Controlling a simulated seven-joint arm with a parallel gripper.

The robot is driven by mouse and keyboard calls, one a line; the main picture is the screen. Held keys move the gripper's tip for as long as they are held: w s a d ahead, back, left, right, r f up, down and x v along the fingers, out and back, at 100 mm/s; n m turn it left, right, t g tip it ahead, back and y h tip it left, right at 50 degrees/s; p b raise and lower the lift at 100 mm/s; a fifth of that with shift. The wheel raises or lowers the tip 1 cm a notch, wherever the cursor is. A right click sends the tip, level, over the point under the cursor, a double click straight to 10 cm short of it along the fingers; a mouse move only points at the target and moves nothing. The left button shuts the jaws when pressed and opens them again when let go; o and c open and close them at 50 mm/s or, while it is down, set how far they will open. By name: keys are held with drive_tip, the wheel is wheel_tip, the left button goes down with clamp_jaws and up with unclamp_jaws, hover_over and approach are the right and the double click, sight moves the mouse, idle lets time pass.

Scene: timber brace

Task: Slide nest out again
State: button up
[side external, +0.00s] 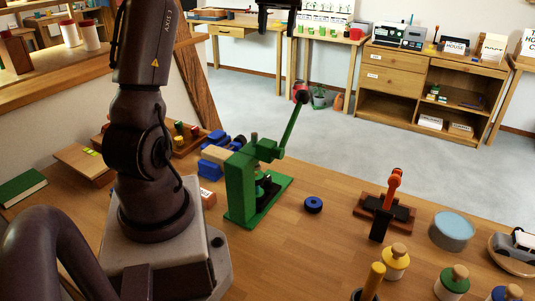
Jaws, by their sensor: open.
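A green lever press (241,188) stands on the wooden bench right of my arm's base. Its green lever slants up to the right and ends in a dark red and black knob (300,92). A small black part, apparently the nest (267,190), sits low at the press on its green base plate; the press frame partly hides it, and I cannot tell how far in or out it is. My gripper (277,33) shows at the top edge, pointing down, open and empty, well above and apart from the press.
A blue ring (313,205) lies right of the press. An orange-handled clamp (393,187), a light blue tin (452,232) and a yellow-topped jar (396,262) stand farther right. Blue and tan blocks (216,156) lie behind the press on the left. Bench front of the ring is clear.

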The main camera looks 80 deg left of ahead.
drive_tip(key=a, duration=0.2)
approach(267, 177)
drive_tip(key=shift+m, duration=0.4)
drive_tip(key=x, duration=0.9)
drive_tip(key=shift+d+f, duration=0.15)
drive_tip(key=shift+f, duration=0.1)
clamp_jaws()
